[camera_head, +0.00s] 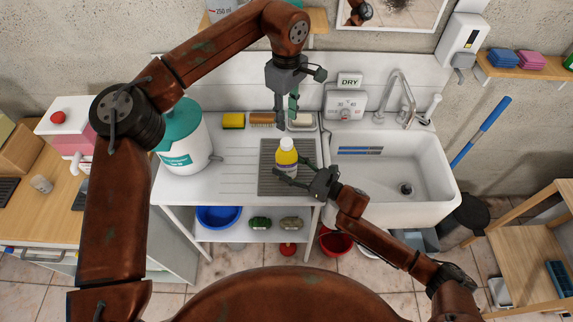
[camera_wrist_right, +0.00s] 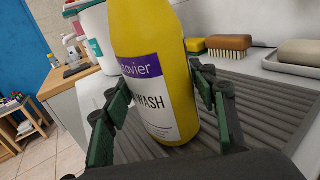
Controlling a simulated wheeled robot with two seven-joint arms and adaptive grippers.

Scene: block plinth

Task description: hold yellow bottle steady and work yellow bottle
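The yellow bottle (camera_head: 287,158) stands upright on the grey ribbed mat (camera_head: 268,184) left of the sink. It has a white cap and a purple and white label, which shows in the right wrist view (camera_wrist_right: 160,88). My right gripper (camera_head: 296,171) is low at the bottle's right side. In the wrist view its two fingers (camera_wrist_right: 160,85) lie on either side of the bottle and appear to press on it. My left gripper (camera_head: 286,122) points down above and behind the bottle. Its fingers are apart with nothing between them, and it is clear of the cap.
A white tub with a teal lid (camera_head: 184,140) stands at the left. A yellow sponge (camera_head: 233,121), a brush (camera_head: 262,119) and a soap dish (camera_head: 302,122) lie behind the mat. The white sink (camera_head: 430,185) is at the right. The drainer left of the mat is clear.

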